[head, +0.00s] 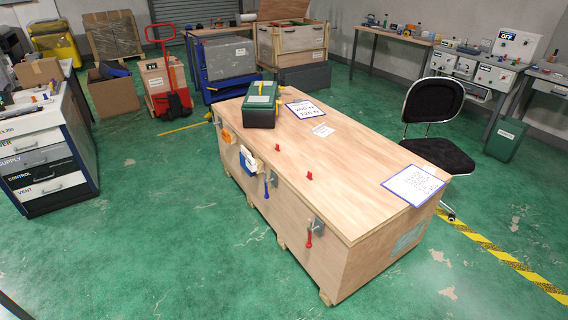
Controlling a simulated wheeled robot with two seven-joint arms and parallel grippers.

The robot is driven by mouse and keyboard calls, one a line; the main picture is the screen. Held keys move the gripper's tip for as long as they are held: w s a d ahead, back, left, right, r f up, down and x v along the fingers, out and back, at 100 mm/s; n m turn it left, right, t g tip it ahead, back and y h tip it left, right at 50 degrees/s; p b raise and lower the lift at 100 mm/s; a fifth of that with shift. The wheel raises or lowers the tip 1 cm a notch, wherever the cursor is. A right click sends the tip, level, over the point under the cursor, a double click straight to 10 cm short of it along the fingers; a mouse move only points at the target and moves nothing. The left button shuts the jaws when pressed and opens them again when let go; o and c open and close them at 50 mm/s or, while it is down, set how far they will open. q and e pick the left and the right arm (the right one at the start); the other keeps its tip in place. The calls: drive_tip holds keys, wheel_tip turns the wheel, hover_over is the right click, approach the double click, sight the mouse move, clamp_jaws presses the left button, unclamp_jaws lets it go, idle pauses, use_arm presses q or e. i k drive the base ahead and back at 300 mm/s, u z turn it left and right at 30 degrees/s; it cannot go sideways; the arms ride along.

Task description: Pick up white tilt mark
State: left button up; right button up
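A large wooden crate (330,165) stands in the middle of the head view with its lid flat. Fixed on its long front side are an orange piece (226,136) and a blue and white piece (248,160). A small white label (322,130) lies on the lid, near a blue-edged sheet (305,109). A larger blue-edged sheet (415,185) lies at the lid's near right corner. I cannot tell which of these white things is the white tilt mark; the writing is too small. Neither of my grippers shows.
A green case (262,104) sits on the crate's far left end; two red pieces (309,175) stand on the lid. A black chair (436,135) is close on the right, a drawer cabinet (45,160) at the left. The green floor in front of the crate is clear.

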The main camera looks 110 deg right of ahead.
sight(250, 159)
drive_tip(key=z, duration=2.9)
drive_tip(key=i, duration=3.35)
drive_tip(key=z, duration=0.35)
